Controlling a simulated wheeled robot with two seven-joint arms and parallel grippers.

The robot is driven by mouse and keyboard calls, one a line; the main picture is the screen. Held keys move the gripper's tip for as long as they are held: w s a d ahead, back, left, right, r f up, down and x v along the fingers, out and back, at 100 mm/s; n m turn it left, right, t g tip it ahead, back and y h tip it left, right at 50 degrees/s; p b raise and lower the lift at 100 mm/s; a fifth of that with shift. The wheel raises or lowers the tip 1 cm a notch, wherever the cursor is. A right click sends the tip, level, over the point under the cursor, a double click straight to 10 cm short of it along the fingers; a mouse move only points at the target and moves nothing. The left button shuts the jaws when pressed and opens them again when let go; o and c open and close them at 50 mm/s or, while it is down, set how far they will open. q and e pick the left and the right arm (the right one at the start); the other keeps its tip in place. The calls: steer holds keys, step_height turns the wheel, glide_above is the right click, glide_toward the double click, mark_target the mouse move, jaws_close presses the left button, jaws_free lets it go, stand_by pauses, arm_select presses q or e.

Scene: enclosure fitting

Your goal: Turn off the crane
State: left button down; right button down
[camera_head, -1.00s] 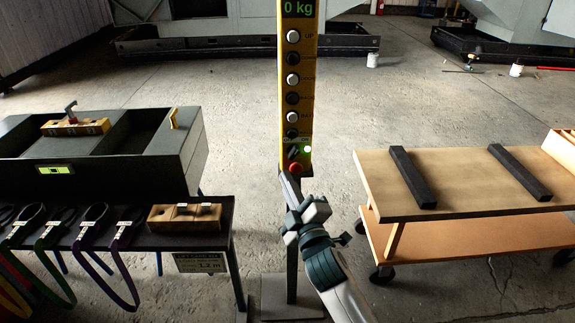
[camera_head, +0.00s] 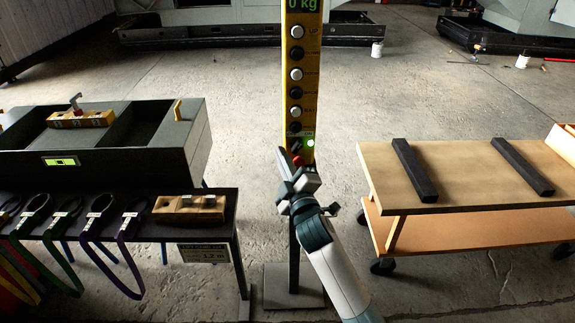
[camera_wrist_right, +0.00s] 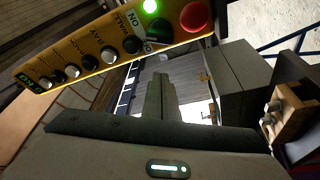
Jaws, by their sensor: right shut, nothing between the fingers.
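The yellow crane control panel (camera_head: 305,75) stands upright on a post in the middle of the head view. It has a column of white and black buttons, a "0 kg" display at the top, a lit green light (camera_head: 310,143), a dark switch knob (camera_head: 295,143) and a red button (camera_head: 298,161) near its bottom. My left gripper is not in view.
A wooden cart (camera_head: 470,195) with two black bars stands at right. Open concrete floor lies behind the panel.

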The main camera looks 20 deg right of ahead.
mark_target(297, 147)
steer(key=w+d+p, duration=0.1)
steer(key=w+d+f+p, duration=0.1)
steer(key=d, duration=0.1)
steer(key=shift+d+f, duration=0.1)
steer(key=shift+f, duration=0.1)
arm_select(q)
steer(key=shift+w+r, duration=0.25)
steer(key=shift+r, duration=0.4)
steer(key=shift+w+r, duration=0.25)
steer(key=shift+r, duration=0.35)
arm_select(e)
steer(key=shift+w, duration=0.1)
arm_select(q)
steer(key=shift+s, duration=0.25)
arm_select(e)
steer(key=shift+w, duration=0.1)
